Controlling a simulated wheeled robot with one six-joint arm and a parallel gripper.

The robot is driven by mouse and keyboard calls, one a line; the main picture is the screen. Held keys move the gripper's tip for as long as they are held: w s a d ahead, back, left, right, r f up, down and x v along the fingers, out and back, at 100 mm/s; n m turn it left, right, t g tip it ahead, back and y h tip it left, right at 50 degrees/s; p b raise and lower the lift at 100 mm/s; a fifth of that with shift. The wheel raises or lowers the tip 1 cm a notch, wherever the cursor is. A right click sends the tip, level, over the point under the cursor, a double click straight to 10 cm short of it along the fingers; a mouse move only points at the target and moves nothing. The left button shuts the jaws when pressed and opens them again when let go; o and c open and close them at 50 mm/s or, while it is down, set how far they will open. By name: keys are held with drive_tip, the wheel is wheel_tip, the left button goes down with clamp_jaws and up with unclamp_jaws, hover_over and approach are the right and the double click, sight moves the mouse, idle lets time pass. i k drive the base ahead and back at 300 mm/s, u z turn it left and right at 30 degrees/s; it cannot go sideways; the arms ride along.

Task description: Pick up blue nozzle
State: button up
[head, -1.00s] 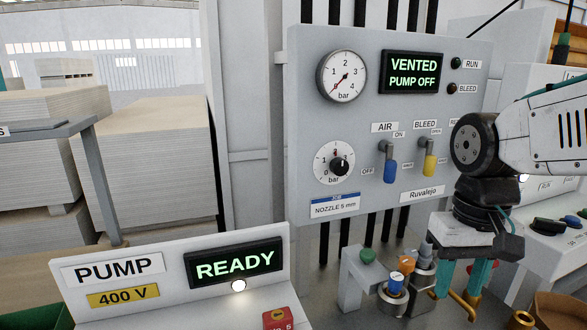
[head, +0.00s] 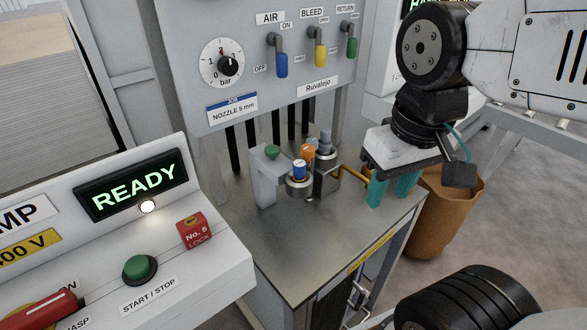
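The blue nozzle (head: 299,169) is a small piece with a blue top, upright in a round metal holder (head: 299,188) on the steel bench. An orange-topped piece (head: 308,150) is just behind it, and a green-topped one (head: 272,153) is on a grey block to its left. My gripper (head: 390,191) points down to the right of the nozzle, over the bench's right side. Its two teal fingers are apart with nothing seen between them. It is not touching the nozzle.
A grey metal cylinder (head: 326,155) and a brass pipe (head: 350,174) stand between nozzle and gripper. The panel with AIR and BLEED levers (head: 281,62) rises behind. The READY console (head: 220,240) is at left. The bench front (head: 295,250) is clear. A brown bin (head: 440,215) is at right.

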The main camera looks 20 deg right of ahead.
sight(299, 166)
drive_tip(key=k, duration=0.5)
drive_tip(key=z, duration=3.05)
drive_tip(key=k, duration=1.9)
drive_tip(key=u, duration=1.85)
